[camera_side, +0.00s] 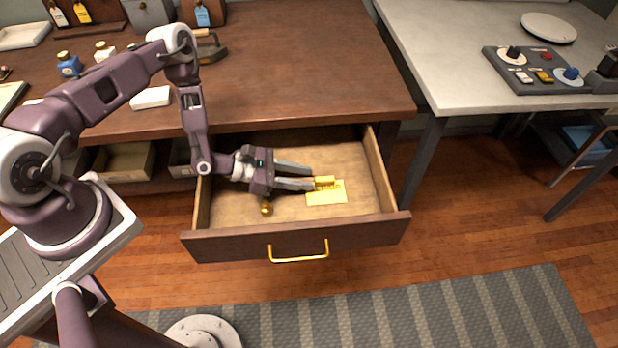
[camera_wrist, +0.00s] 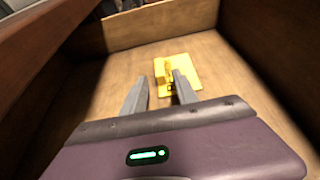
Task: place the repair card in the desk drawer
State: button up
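The yellow repair card (camera_side: 327,197) lies flat on the floor of the open desk drawer (camera_side: 295,236), right of the drawer's middle. A raised yellow piece shows along its far edge. My gripper (camera_side: 313,177) is low inside the drawer, pointing right, with its fingers spread and the tips close to the card's raised edge. In the wrist view the card (camera_wrist: 192,67) lies just beyond the fingertips of my gripper (camera_wrist: 160,78). The right finger overlaps part of the card in that view. Nothing shows held between the fingers. I cannot tell whether a finger touches the card.
A small round brass thing (camera_side: 266,208) is near the drawer's front left. The drawer walls surround my gripper, and the desk top (camera_side: 300,65) overhangs the back. A gold handle (camera_side: 299,253) sticks out in front. A grey table (camera_side: 450,60) stands at right.

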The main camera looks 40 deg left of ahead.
jog(key=v, duration=1)
jog(key=d+r+m+g+h, duration=0.1)
jog(key=d+r+m+g, duration=0.25)
jog(key=r, duration=0.45)
jog(key=s+d+r+m+g+h, duration=0.1)
jog(key=d+r+m+g+h, duration=0.15)
jog(key=r+m, duration=0.4)
jog(key=d+r+m+g+h, duration=0.1)
jog(key=d+r+m+g, duration=0.15)
jog(key=r, duration=0.75)
jog(key=s+d+r+m+g+y, duration=0.1)
jog(key=s+r+m+y, duration=0.35)
jog(key=s, duration=0.25)
jog(key=s+d+r+m+g+y, duration=0.1)
jog(key=s+r+m+y, duration=0.25)
jog(key=s+m, duration=0.3)
jog(key=s+a+r+m+t+y, duration=0.3)
jog(key=s+a+t+y, duration=0.3)
jog(key=a, duration=0.3)
jog(key=shift+a+r, duration=0.15)
jog(key=shift+r, duration=0.6)
jog(key=shift+m+t, duration=0.25)
